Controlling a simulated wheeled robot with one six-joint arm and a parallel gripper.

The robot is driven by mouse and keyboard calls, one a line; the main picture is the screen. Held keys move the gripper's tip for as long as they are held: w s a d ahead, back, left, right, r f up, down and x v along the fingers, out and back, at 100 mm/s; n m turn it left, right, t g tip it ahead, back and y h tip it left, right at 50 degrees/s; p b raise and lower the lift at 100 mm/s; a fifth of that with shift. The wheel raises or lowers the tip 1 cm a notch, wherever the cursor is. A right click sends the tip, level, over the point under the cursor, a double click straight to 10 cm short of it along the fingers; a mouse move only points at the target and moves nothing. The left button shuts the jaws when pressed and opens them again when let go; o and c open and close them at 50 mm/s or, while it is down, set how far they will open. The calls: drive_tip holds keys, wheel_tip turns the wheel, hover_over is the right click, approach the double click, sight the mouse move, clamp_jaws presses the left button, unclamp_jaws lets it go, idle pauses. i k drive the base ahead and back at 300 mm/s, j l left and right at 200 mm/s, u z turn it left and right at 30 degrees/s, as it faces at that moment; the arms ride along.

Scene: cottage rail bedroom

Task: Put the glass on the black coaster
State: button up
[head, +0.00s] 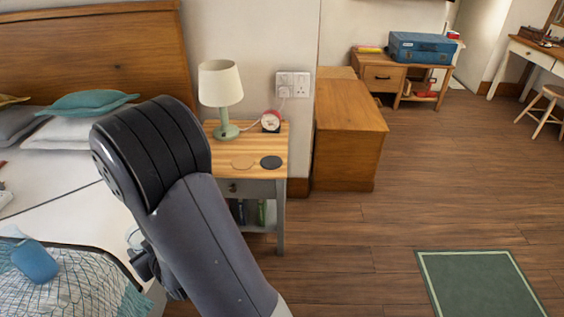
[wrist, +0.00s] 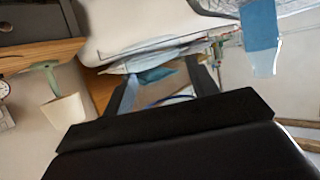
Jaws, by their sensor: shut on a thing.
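The black coaster (head: 271,162) lies flat on the front right of the wooden nightstand top (head: 262,140), beside a tan coaster (head: 243,162). My gripper (wrist: 165,78) is shut on the clear glass (wrist: 163,94), which shows faintly between the fingers in the wrist view. In the head view a bit of the glass (head: 135,238) shows left of my arm, over the bed side and left of the nightstand. My arm hides most of the gripper there. The coasters cannot be made out in the wrist view.
A lamp (head: 221,95) and a red alarm clock (head: 271,121) stand at the back of the nightstand. The bed (head: 70,215) is at the left. A wooden chest (head: 348,135) stands right of the nightstand. The floor in front is clear, with a green rug (head: 480,285).

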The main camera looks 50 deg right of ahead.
sight(271, 161)
drive_tip(key=l+z, duration=0.15)
drive_tip(key=z, duration=1.4)
drive_tip(key=i+l+z, duration=0.15)
drive_tip(key=i, duration=1.05)
